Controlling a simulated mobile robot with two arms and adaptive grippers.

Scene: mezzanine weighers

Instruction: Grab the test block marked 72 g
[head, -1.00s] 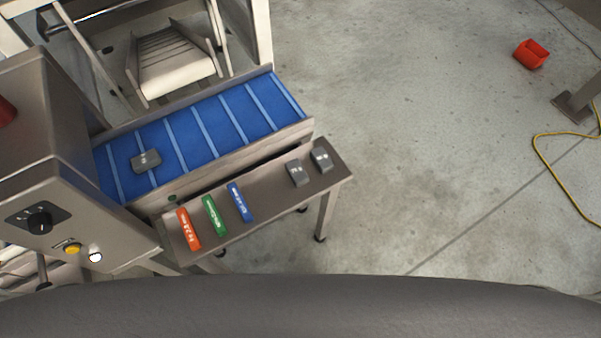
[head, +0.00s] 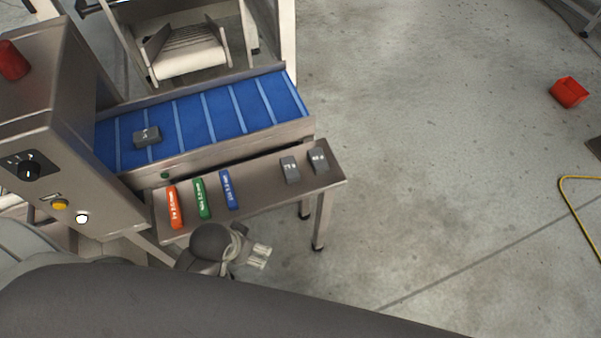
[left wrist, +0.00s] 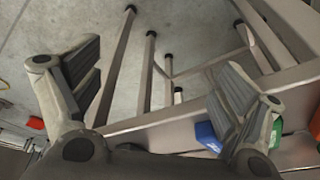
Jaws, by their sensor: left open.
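Three grey test blocks show in the head view. One block (head: 147,136) lies on the blue belt, and two blocks, the left one (head: 290,169) and the right one (head: 317,161), sit on the right part of the narrow steel bench (head: 262,187). Their markings are too small to read, so I cannot tell which is 72 g. My left gripper (head: 260,256) is at the front edge of the bench, below the coloured bars and apart from the blocks. In the left wrist view its fingers (left wrist: 158,72) are spread and empty. My right gripper is not in view.
Orange (head: 175,207), green (head: 202,198) and blue (head: 229,189) bars lie on the bench's left part. The ribbed blue conveyor (head: 240,108) runs behind it. A control cabinet (head: 60,150) stands at left. A red bin (head: 569,92) and yellow cable lie on open floor at right.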

